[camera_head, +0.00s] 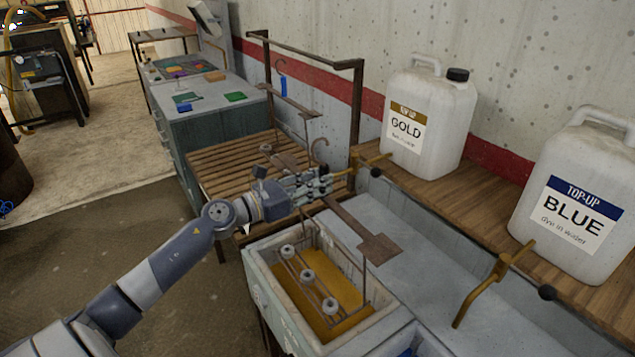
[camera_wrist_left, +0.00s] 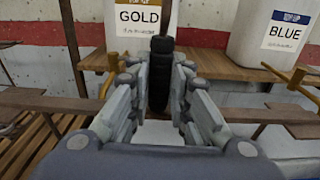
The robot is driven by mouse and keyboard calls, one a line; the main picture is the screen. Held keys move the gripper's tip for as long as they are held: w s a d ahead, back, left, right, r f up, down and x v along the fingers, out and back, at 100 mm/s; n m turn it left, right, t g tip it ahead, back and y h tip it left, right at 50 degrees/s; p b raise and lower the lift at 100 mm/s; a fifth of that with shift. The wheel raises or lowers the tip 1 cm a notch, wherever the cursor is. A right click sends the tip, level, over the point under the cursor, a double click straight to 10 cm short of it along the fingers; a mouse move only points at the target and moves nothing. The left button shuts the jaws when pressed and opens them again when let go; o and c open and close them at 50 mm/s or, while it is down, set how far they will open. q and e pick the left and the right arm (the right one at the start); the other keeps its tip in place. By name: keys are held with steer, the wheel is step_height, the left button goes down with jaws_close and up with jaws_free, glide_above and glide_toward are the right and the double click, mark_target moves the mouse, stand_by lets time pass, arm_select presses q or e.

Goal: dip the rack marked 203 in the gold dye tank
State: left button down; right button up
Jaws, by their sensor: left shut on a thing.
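My left gripper (camera_head: 322,183) is shut on an upright black ribbed handle (camera_wrist_left: 161,75), which shows between its fingers in the left wrist view. A brown bar with a flat end plate (camera_head: 380,247) runs out below the gripper, over the gold dye tank (camera_head: 255,283). No 203 mark is readable. My right gripper is not in view.
A blue dye tank (camera_head: 403,344) is at the bottom edge. Gold (camera_head: 405,160) and blue (camera_head: 575,255) jugs stand on a wooden shelf, with brass taps (camera_head: 487,290) projecting. Another rack bar with a blue tag (camera_head: 283,87) hangs above the slatted bench (camera_head: 222,165).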

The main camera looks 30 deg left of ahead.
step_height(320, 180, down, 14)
steer(key=b, duration=1.3)
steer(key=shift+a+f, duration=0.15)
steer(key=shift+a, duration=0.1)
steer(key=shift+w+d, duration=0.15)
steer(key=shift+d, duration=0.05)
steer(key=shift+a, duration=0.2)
stand_by(0.4)
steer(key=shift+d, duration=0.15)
stand_by(4.9)
